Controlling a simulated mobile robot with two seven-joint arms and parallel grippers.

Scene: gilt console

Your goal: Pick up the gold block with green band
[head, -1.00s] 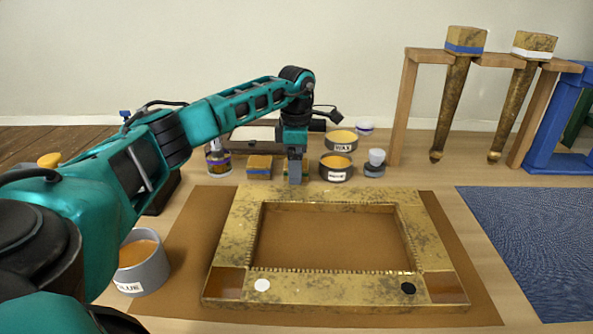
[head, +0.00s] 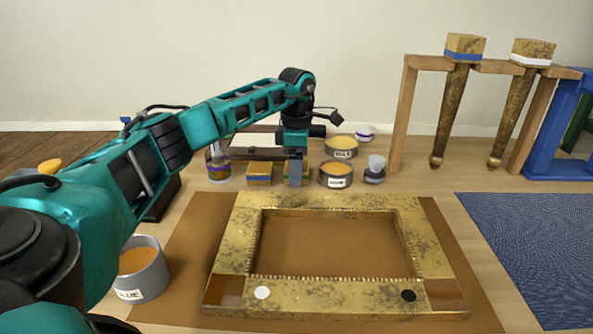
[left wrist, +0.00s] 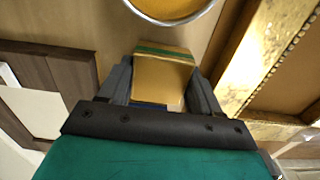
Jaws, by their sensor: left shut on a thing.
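The gold block with the green band (left wrist: 163,80) sits between the two fingers of my left gripper (left wrist: 160,90) in the left wrist view, with its green stripe across the far end. In the head view my left gripper (head: 296,174) points down behind the gilt frame, shut on this block (head: 306,172). The fingers hide most of the block there, and I cannot tell whether it is clear of the table. A second gold block (head: 259,169), with a blue band, stands just left of it. My right gripper is not in view.
The labelled tin (head: 336,181) stands close right of the gripper, with the wax tin (head: 341,155) behind. The gilt frame (head: 330,293) lies in front on a brown mat (head: 178,262). A wooden rack (head: 400,115) holds two gilt legs at right. A glass jar (head: 219,168) stands left.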

